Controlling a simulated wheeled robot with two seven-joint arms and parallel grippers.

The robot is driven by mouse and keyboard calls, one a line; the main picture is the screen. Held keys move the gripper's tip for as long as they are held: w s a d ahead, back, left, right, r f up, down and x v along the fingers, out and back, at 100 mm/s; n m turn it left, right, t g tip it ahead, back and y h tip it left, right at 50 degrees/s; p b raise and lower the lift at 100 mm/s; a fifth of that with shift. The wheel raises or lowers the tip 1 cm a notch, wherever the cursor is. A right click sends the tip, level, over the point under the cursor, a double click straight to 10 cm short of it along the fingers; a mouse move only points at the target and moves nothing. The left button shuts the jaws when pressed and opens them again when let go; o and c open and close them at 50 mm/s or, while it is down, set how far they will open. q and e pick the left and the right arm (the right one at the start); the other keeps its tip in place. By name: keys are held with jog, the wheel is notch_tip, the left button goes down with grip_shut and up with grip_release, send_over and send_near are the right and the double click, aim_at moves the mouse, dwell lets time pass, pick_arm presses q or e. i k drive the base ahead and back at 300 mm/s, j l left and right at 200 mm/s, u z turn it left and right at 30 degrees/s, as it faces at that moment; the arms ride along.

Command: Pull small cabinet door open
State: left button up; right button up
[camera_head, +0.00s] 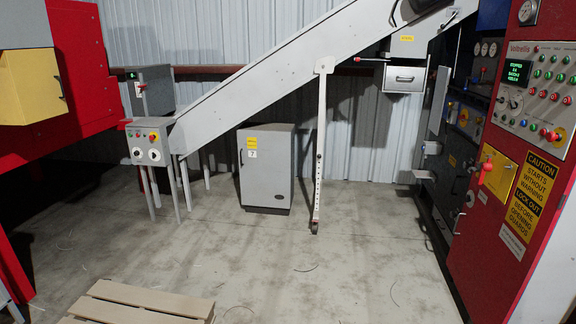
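A small grey cabinet (266,170) stands on the concrete floor in the middle of the view, below the sloping conveyor. Its door appears shut. A dark oval mark is low on the wider front face. Neither of my grippers is in view.
A grey conveyor (260,75) slopes up to the right, with a support leg (320,150) right of the cabinet. A control box (148,142) on legs stands left. A pallet (140,303) lies in front. A red control panel (515,150) stands right. The middle floor is mostly clear.

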aim_at(265, 157)
jog(key=i+j, duration=0.1)
jog(key=i, duration=0.55)
jog(key=i+j+z, duration=0.1)
jog(key=i, duration=0.5)
jog(key=i+j, duration=0.15)
jog(key=i, duration=1.4)
jog(key=i+l+u, duration=0.15)
jog(key=i, duration=0.8)
jog(key=i+j, duration=0.1)
jog(key=i, duration=0.5)
jog(key=i+j, duration=0.1)
jog(key=i, duration=0.5)
